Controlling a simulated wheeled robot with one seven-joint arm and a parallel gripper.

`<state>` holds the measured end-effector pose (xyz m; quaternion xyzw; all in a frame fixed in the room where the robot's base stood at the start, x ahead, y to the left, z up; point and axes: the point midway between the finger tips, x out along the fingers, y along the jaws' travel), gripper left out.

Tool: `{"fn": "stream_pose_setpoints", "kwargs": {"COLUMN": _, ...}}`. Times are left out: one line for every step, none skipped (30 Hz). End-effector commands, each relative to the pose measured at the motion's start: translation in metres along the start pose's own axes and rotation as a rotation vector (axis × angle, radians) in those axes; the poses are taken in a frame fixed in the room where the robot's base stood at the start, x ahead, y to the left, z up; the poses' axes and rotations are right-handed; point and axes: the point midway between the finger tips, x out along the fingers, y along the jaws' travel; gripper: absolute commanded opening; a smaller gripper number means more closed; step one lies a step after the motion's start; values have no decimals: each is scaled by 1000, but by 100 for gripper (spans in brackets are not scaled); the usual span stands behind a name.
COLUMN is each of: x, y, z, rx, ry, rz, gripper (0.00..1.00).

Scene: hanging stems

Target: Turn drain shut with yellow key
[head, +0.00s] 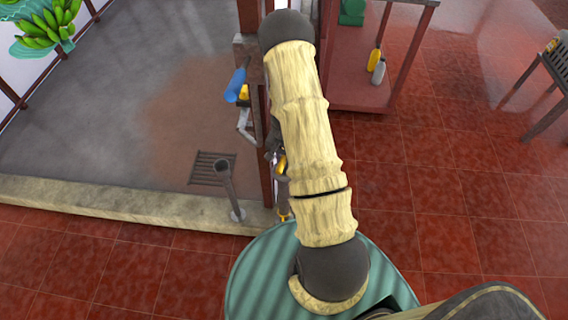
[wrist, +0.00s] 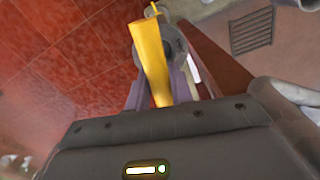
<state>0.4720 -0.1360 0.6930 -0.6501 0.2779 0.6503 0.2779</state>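My gripper (head: 280,172) hangs below my arm beside a dark red post, partly hidden by the arm. In the wrist view its fingers (wrist: 161,98) lie on both sides of the yellow key (wrist: 151,55) and appear shut on it. The key points away from the gripper, with a small yellow part past a round grey piece. I cannot tell whether the key touches that piece. Yellow also shows low in the head view (head: 284,215), by the kerb. The drain grate (head: 212,168) lies in the grey floor, and it also shows in the wrist view (wrist: 251,31).
A grey upright pipe (head: 229,190) stands on the pale kerb (head: 130,202) beside the grate. A blue-handled fitting (head: 236,86) is on the post. A green ribbed round top (head: 255,275) is below my arm. A shelf (head: 350,92) with bottles stands behind right. Red tiles are open at right.

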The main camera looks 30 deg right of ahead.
Motion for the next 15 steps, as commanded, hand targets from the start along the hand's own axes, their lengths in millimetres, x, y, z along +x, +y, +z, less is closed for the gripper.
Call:
{"fn": "stream_pose_setpoints", "kwargs": {"x": 0, "y": 0, "z": 0, "rx": 0, "ry": 0, "rz": 0, "gripper": 12}}
{"fn": "stream_pose_setpoints", "kwargs": {"x": 0, "y": 0, "z": 0, "rx": 0, "ry": 0, "rz": 0, "gripper": 7}}
{"fn": "stream_pose_setpoints", "kwargs": {"x": 0, "y": 0, "z": 0, "rx": 0, "ry": 0, "rz": 0, "gripper": 0}}
{"fn": "stream_pose_setpoints", "kwargs": {"x": 0, "y": 0, "z": 0, "rx": 0, "ry": 0, "rz": 0, "gripper": 0}}
{"fn": "stream_pose_setpoints", "kwargs": {"x": 0, "y": 0, "z": 0, "rx": 0, "ry": 0, "rz": 0, "gripper": 0}}
{"fn": "stream_pose_setpoints", "kwargs": {"x": 0, "y": 0, "z": 0, "rx": -3, "ry": 0, "rz": 0, "gripper": 0}}
{"fn": "stream_pose_setpoints", "kwargs": {"x": 0, "y": 0, "z": 0, "rx": -11, "ry": 0, "rz": 0, "gripper": 0}}
{"fn": "stream_pose_setpoints", "kwargs": {"x": 0, "y": 0, "z": 0, "rx": -27, "ry": 0, "rz": 0, "gripper": 0}}
{"fn": "stream_pose_setpoints", "kwargs": {"x": 0, "y": 0, "z": 0, "rx": -64, "ry": 0, "rz": 0, "gripper": 0}}
{"fn": "stream_pose_setpoints", "kwargs": {"x": 0, "y": 0, "z": 0, "rx": -99, "ry": 0, "rz": -1, "gripper": 0}}
{"fn": "stream_pose_setpoints", "kwargs": {"x": 0, "y": 0, "z": 0, "rx": -143, "ry": 0, "rz": -1, "gripper": 0}}
{"fn": "stream_pose_setpoints", "kwargs": {"x": 0, "y": 0, "z": 0, "rx": -208, "ry": 0, "rz": -1, "gripper": 0}}
{"fn": "stream_pose_setpoints", "kwargs": {"x": 0, "y": 0, "z": 0, "rx": -257, "ry": 0, "rz": -1, "gripper": 0}}
{"fn": "stream_pose_setpoints", "kwargs": {"x": 0, "y": 0, "z": 0, "rx": -303, "ry": 1, "rz": -1, "gripper": 0}}
{"fn": "stream_pose_setpoints", "kwargs": {"x": 0, "y": 0, "z": 0, "rx": -356, "ry": 1, "rz": -1, "gripper": 0}}
